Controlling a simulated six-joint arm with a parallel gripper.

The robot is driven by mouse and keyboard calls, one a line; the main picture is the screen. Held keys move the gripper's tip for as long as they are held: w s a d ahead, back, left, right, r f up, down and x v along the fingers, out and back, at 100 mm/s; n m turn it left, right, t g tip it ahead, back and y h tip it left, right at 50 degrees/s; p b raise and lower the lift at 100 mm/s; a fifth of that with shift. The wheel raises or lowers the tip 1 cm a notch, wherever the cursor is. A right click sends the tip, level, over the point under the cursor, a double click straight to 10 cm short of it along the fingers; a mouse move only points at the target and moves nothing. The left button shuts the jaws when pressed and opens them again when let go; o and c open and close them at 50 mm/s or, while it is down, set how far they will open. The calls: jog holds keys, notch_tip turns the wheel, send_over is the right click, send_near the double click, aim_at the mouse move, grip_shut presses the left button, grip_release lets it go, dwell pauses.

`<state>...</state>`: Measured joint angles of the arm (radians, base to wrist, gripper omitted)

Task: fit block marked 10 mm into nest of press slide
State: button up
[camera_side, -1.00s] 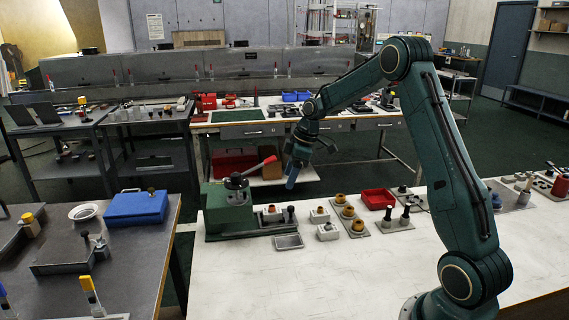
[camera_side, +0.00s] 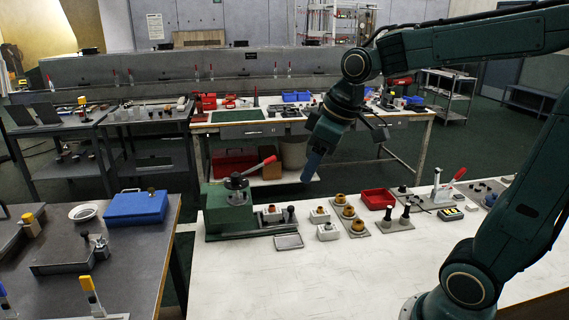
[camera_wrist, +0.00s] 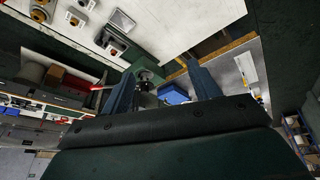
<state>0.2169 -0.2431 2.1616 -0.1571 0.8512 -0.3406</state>
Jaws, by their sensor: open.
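The green press (camera_side: 228,212) with a red-handled lever stands at the left of the white bench. Its slide (camera_side: 270,224) extends right and carries a small pale piece and a dark knob; its nest is not clear. My gripper (camera_side: 309,172) hangs in the air above and behind these blocks. In the wrist view my gripper (camera_wrist: 165,82) is open and empty, with part of the press (camera_wrist: 147,72) visible between the fingers.
A shallow grey tray (camera_side: 289,241) lies before the slide. A plate with brass-topped parts (camera_side: 358,226), a red bin (camera_side: 377,199) and dark pegs (camera_side: 405,216) stand to the right. A toggle clamp (camera_side: 441,191) stands farther right. The bench front is clear.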

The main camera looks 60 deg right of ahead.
jog(key=s+a+f+m+t, duration=0.1)
jog(key=s+a+m, duration=0.2)
jog(key=s, duration=1)
jog(key=shift+s+a+f, duration=0.2)
jog(key=shift+s+a, duration=0.1)
jog(key=shift+a, duration=0.1)
